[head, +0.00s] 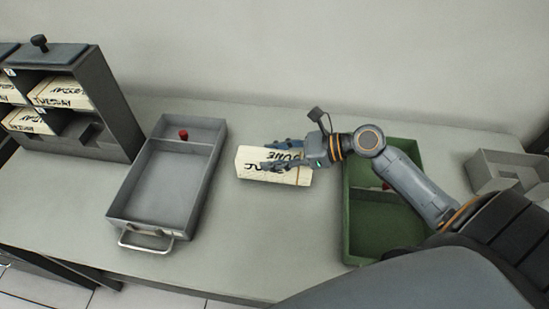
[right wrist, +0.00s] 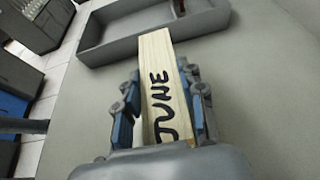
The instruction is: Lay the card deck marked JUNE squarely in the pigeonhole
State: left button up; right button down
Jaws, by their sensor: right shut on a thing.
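The cream JUNE card deck (head: 262,178) is in the grip of my right gripper (head: 272,155), over the middle of the table. In the right wrist view the deck (right wrist: 162,85) lies between the two blue fingers of the gripper (right wrist: 158,100), with the black word JUNE on its top face. I cannot tell whether it touches the table. The pigeonhole rack (head: 118,110) stands at the left, dark grey, with cream decks in several openings and one lower right opening (head: 82,128) that looks empty. My left gripper is not in view.
A grey tray (head: 122,210) with a front handle and a red knob lies between rack and deck. A green tray (head: 348,225) stands under my right arm. A grey divided box (head: 482,178) is at the far right. Bare table surrounds the deck.

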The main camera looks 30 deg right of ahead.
jog(key=shift+f, duration=0.6)
jog(key=shift+f, duration=0.15)
jog(key=c, duration=0.8)
grip_release()
